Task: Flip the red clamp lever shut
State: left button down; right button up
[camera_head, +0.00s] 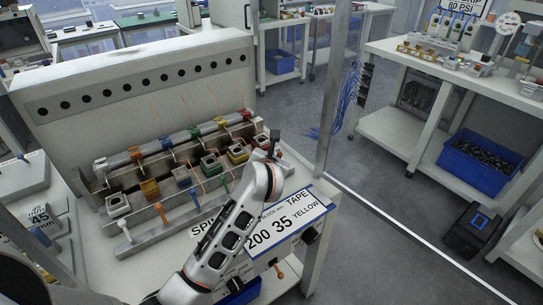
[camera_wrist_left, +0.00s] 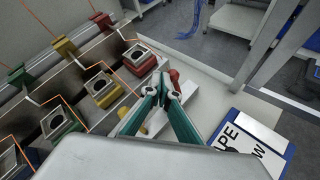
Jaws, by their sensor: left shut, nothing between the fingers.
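A small red part (camera_wrist_left: 175,77), which looks like the red clamp lever, shows in the left wrist view just beyond and right of my fingertips. Its lower part is hidden behind the fingers, so I cannot tell its angle or whether they touch it. My left gripper (camera_wrist_left: 161,82) has its teal fingers together and empty, over the right end of the clamp row. In the head view my left gripper (camera_head: 273,146) is at that same end, and the red lever cannot be made out there. My right gripper is not in view.
Other levers, such as an orange one (camera_head: 160,211), line the front rail. A label plate (camera_head: 285,225) lies at the bench's right.

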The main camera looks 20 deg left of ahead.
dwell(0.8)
pick_arm(q)
jog(key=shift+r, duration=0.15)
jog(key=shift+r+p, duration=0.2)
jog(key=shift+p, duration=0.1)
jog(key=shift+r+p, duration=0.4)
jog(key=shift+r, duration=0.1)
jog(key=shift+f, duration=0.1)
